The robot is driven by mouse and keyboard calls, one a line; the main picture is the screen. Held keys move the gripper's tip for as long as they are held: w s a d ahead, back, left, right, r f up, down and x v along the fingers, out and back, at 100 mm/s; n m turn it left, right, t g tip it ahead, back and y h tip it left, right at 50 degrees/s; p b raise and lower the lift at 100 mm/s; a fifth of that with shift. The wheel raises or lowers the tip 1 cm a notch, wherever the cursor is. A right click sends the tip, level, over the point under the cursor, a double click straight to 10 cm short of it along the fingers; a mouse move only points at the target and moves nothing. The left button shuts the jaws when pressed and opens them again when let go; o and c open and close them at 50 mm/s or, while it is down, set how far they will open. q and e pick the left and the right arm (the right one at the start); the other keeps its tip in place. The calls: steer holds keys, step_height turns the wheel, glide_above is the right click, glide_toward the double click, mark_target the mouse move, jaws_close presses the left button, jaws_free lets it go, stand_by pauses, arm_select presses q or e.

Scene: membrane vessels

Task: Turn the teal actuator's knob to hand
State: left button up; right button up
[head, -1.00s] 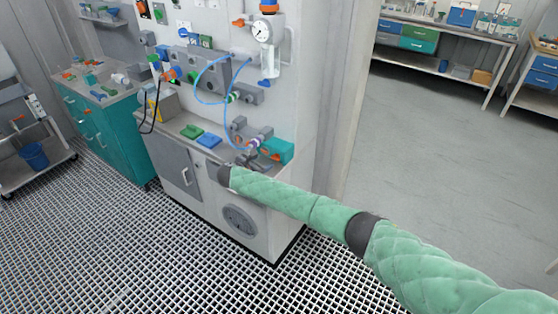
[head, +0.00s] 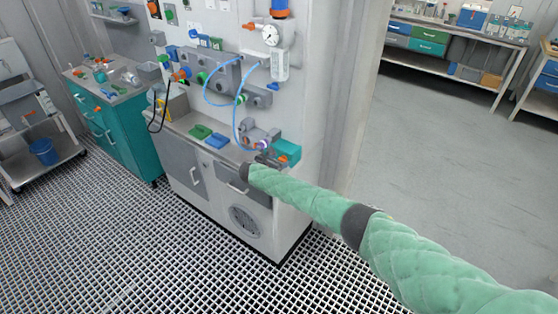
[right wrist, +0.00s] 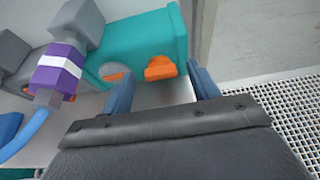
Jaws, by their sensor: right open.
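The teal actuator (head: 287,149) sits at the right end of the pipework above the cabinet's ledge. It fills the upper middle of the right wrist view (right wrist: 135,35). Its orange knob (right wrist: 160,68) sticks out from the lower side, with a flatter orange part (right wrist: 113,72) to its left. My right gripper (right wrist: 162,90) is open, its two blue-grey fingers apart and empty. The knob shows just ahead of the gap between them, nearer the right finger; I see no clear contact. In the head view the right gripper (head: 268,160) is small and dark beside the actuator. My left gripper is not in view.
A purple-and-white banded fitting (right wrist: 58,66) with a blue hose (right wrist: 22,135) lies left of the actuator. Green (head: 200,131) and blue (head: 217,141) blocks rest on the ledge. Open floor (head: 440,170) lies right of the cabinet.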

steer(key=shift+w, duration=0.15)
steer(key=c, duration=1)
